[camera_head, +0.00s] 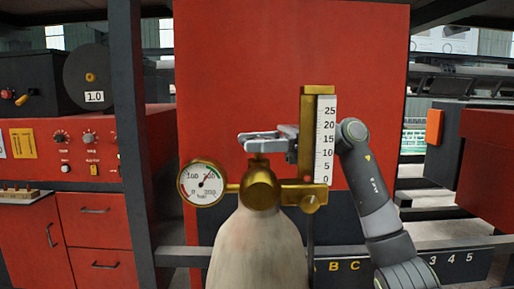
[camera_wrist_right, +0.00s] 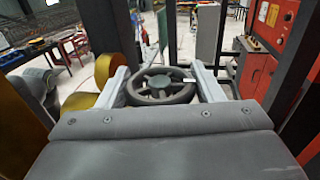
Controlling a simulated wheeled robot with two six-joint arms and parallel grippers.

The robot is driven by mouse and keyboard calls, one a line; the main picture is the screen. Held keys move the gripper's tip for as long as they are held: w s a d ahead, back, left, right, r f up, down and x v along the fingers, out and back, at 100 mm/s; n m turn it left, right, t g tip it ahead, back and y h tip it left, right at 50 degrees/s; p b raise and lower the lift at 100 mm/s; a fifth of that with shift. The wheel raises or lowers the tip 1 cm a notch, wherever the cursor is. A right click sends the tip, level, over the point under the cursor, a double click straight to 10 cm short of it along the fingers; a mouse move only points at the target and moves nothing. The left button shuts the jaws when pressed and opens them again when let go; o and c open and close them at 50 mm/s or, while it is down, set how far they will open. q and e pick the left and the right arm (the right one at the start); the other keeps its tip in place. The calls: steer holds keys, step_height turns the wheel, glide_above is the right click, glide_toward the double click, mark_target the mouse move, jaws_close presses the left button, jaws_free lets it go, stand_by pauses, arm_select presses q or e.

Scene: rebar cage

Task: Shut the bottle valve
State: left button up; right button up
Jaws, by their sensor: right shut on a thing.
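The grey-white gas bottle (camera_head: 257,250) stands upright in front of me, with a brass valve body (camera_head: 260,189) on top. In the right wrist view the dark spoked handwheel (camera_wrist_right: 160,88) of the valve lies between the two fingers of my right gripper (camera_wrist_right: 162,84), which is shut on it. In the head view my right gripper (camera_head: 262,140) comes in from the right at the top of the valve, and its fingers hide most of the wheel. My left gripper does not show.
A round pressure gauge (camera_head: 202,184) sticks out left of the valve. A brass flow meter with a white scale (camera_head: 325,140) stands close on the right, partly in front of my right arm. A red panel (camera_head: 230,60) is behind. Red cabinets (camera_head: 95,240) stand left.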

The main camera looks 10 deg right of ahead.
mark_target(257, 139)
steer(key=m+t+b, duration=0.1)
steer(key=t, duration=0.1)
steer(key=m+t+b, duration=0.1)
steer(key=t+b, duration=0.1)
steer(key=shift+f+m, duration=0.2)
steer(key=shift+m, duration=0.1)
steer(key=shift+r+m+t+h+b, duration=0.2)
steer(key=shift+m+t+h+b, duration=0.95)
steer(key=shift+t, duration=0.75)
steer(key=shift+m, duration=0.25)
steer(key=shift+w, duration=0.1)
steer(key=o, duration=1)
steer(key=shift+c, duration=0.2)
step_height(257, 139, up, 10)
steer(key=shift+b, duration=0.55)
